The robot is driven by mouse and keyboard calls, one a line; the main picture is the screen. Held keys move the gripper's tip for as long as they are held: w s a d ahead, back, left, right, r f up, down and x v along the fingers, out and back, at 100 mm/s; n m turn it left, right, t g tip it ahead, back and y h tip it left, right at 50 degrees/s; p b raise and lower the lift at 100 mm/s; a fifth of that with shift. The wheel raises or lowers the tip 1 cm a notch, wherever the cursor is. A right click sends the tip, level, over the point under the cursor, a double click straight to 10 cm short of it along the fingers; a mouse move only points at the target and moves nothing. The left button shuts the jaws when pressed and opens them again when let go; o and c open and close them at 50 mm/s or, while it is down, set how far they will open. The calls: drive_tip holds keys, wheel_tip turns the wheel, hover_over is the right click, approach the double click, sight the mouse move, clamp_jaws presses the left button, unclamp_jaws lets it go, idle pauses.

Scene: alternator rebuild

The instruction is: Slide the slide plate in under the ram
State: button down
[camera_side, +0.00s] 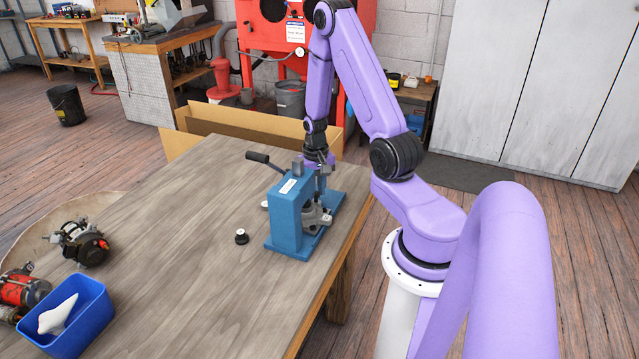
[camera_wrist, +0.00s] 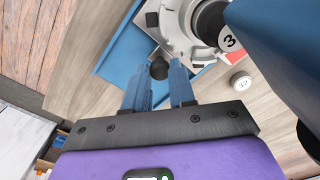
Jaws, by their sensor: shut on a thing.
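The blue press (camera_side: 287,216) stands on the table, its lever handle pointing up and left. A grey metal part (camera_side: 316,216) sits low at its open side, on the blue base. In the wrist view, the slide plate (camera_wrist: 150,20) shows as a light grey plate on the blue base (camera_wrist: 124,50), with a round grey part beside it. My gripper (camera_wrist: 162,70) is shut on a dark knob (camera_wrist: 159,70) at the plate's near edge. In the side view my gripper (camera_side: 322,184) is low behind the press. How far the plate is under the ram cannot be told.
A black-and-silver puck (camera_side: 241,237) lies left of the press. A white disc (camera_wrist: 240,81) lies beside the base. An alternator (camera_side: 80,243), a red part (camera_side: 22,290) and a blue bin (camera_side: 66,318) are at the table's left. The middle of the table is clear.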

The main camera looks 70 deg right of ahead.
drive_tip(key=c, duration=0.9)
unclamp_jaws()
drive_tip(key=shift+c, duration=0.2)
wheel_tip(320, 180, up, 18)
drive_tip(key=shift+f, duration=0.25)
